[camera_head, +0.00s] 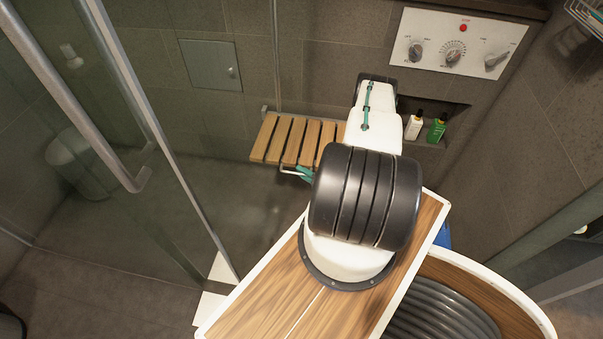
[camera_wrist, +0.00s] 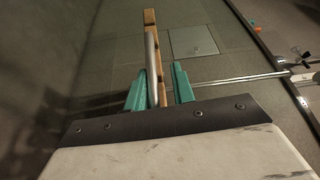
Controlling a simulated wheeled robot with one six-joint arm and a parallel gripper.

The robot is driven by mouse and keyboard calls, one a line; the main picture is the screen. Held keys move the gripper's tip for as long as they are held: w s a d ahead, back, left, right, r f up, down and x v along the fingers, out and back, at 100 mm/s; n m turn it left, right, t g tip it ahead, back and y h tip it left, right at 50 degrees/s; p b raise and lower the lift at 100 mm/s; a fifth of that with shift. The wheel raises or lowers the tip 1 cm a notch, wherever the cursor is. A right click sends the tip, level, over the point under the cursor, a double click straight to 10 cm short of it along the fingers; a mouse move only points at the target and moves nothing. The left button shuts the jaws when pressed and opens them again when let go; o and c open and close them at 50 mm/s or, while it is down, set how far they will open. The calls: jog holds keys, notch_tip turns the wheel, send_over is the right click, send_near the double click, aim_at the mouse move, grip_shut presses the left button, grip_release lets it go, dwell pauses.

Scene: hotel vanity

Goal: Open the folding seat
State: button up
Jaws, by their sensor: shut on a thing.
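The folding seat (camera_head: 290,139) has light wooden slats and a grey metal frame. In the head view its slatted face shows from above, and it stands out from the back wall, looking roughly level. My arm hides its right part. My gripper (camera_head: 305,174) is at the seat's front edge, with its green fingers partly hidden by my arm. In the wrist view the seat (camera_wrist: 150,18) shows edge-on as a narrow wooden strip with a grey bar. The green fingers of my gripper (camera_wrist: 159,76) sit on either side of this edge, shut on it.
A glass shower door with a metal handle (camera_head: 133,181) stands left of the seat. A control panel (camera_head: 458,44) is on the wall at upper right. A white bottle (camera_head: 413,125) and a green bottle (camera_head: 437,128) stand in the niche. The floor below the seat looks clear.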

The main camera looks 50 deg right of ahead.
jog(key=shift+a, duration=0.25)
jog(key=s+d, duration=0.1)
jog(key=s, duration=0.6)
jog(key=shift+s, duration=0.35)
jog(key=shift+f, duration=0.1)
